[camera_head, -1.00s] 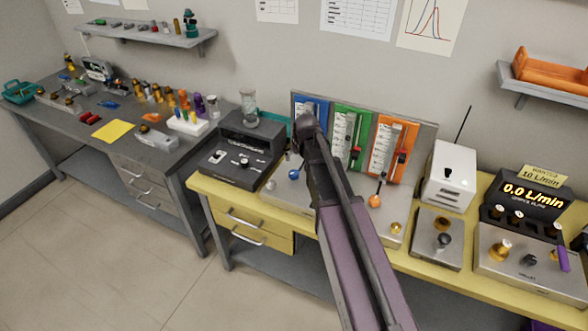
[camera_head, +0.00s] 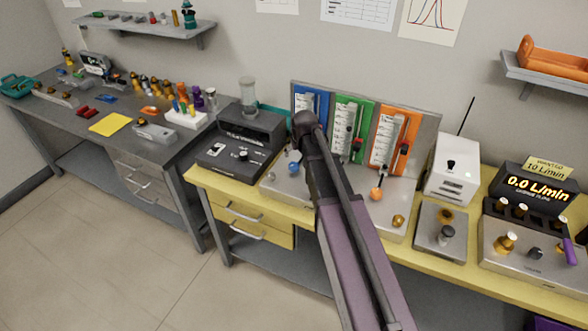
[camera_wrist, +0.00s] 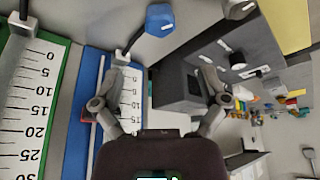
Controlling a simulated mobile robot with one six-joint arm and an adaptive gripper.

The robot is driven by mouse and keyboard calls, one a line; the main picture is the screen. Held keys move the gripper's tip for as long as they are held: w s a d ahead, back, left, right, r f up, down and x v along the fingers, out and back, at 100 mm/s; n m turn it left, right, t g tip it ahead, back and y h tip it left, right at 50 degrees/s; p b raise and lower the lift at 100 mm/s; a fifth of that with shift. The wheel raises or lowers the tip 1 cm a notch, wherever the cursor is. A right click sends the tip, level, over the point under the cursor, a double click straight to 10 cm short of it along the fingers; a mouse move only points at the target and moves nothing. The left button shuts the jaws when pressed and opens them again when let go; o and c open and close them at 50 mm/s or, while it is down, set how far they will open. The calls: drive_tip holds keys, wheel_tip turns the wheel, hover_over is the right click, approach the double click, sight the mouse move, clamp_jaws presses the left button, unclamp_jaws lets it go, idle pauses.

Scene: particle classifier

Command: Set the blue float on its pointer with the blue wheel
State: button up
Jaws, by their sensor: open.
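The blue panel (camera_head: 318,97) stands at the left of three coloured panels, partly behind my arm. It also shows in the wrist view (camera_wrist: 92,66), with a white scale (camera_wrist: 131,88) partly behind a finger. The blue wheel (camera_head: 293,169) is on the grey base in front of it. In the wrist view the blue wheel (camera_wrist: 160,18) is near the top, on a black stem, beyond my fingertips and apart from them. My gripper (camera_wrist: 162,60) is open and empty. I cannot make out the blue float or its pointer; a finger and my arm cover much of the scale.
The green panel (camera_head: 352,118) and orange panel (camera_head: 396,130) stand beside the blue one. The orange wheel (camera_head: 376,194) is on the base to the right. A black instrument (camera_head: 240,145) stands close at left, a white box (camera_head: 452,170) at right.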

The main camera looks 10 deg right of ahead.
sight(294, 164)
drive_tip(key=shift+b+x, duration=4.45)
drive_tip(key=shift+x, duration=0.7)
drive_tip(key=c, duration=1.2)
